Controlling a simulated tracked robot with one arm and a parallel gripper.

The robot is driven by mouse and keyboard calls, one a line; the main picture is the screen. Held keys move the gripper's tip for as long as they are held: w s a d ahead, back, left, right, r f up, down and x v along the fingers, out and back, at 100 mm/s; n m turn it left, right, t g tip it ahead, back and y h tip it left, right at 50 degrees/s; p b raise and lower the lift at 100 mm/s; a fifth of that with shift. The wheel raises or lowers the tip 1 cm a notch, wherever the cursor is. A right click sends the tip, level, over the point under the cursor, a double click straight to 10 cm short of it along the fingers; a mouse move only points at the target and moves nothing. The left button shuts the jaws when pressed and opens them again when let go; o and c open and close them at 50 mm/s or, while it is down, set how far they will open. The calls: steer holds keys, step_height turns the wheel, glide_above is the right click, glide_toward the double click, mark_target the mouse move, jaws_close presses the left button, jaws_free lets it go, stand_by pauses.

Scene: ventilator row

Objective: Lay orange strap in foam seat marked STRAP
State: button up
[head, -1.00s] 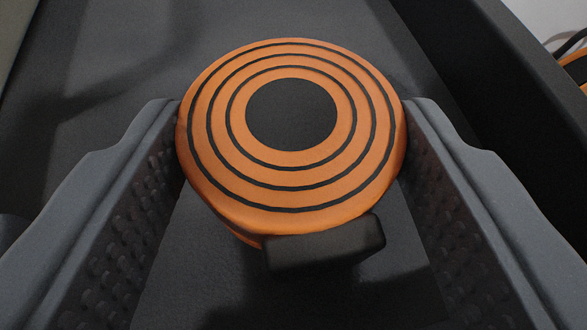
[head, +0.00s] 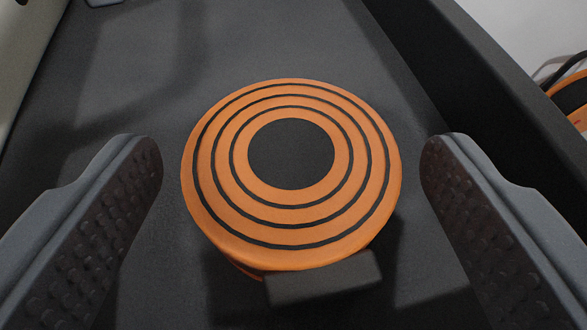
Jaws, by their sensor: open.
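The orange strap (head: 225,215) is a round coil with dark rings and a dark centre. A dark block-like end piece (head: 325,283) sticks out at its near side. The coil lies flat on a dark grey surface (head: 250,45). My gripper (head: 293,180) is open, one finger on each side of the coil. A clear gap shows between the coil and each finger. No STRAP marking can be read in this view, so I cannot tell whether this surface is the foam seat.
A raised black wall (head: 450,80) runs along the right side of the dark surface. Beyond it, at the right edge, is another orange and black object (head: 572,100), partly cut off. A pale edge (head: 25,45) borders the upper left. The surface beyond the coil is clear.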

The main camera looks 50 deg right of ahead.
steer(key=shift+s+f+g, duration=0.15)
steer(key=shift+s+f, duration=0.15)
steer(key=shift+f, duration=0.3)
steer(key=shift+s+f+g, duration=0.15)
steer(key=shift+s+f, duration=0.1)
steer(key=shift+f, duration=0.3)
steer(key=shift+a+r, duration=0.25)
steer(key=shift+r, duration=0.2)
steer(key=r+p+v, duration=0.1)
steer(key=p+v, duration=0.2)
steer(key=v, duration=0.8)
steer(key=shift+r+p, duration=0.3)
steer(key=shift+p, duration=0.05)
steer(key=shift+w+a, duration=0.1)
steer(key=shift+w, duration=0.05)
